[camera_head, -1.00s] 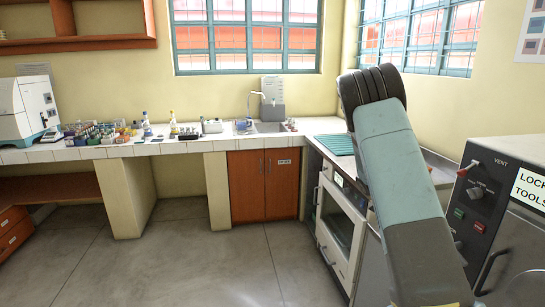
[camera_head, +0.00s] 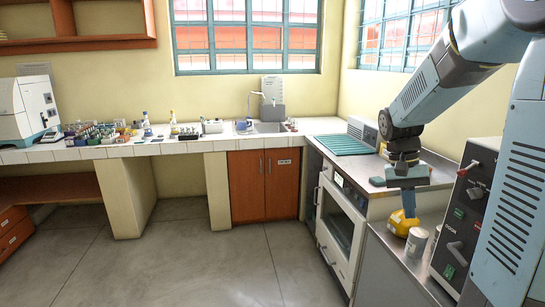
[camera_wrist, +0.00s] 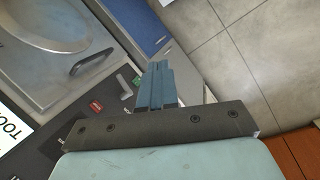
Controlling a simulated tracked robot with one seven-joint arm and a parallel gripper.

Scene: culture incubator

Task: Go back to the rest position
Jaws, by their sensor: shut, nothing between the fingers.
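My gripper (camera_head: 408,207) is at the right in the head view, hanging fingers down from my bent arm. It appears in front of the steel side counter. In the wrist view my gripper (camera_wrist: 158,68) shows its blue fingers together, with nothing between them. The wrist view looks down past the fingers at the black panel, a blue surface and the floor. A yellow object (camera_head: 401,224) shows just below the fingertips in the head view. I cannot tell how far apart they are in depth.
A white can (camera_head: 416,243) stands beside the yellow object on the steel counter (camera_head: 399,261). A black control panel (camera_head: 466,215) rises close on the right. A glass-fronted oven (camera_head: 341,225) is left of the counter. The floor (camera_head: 215,265) is clear.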

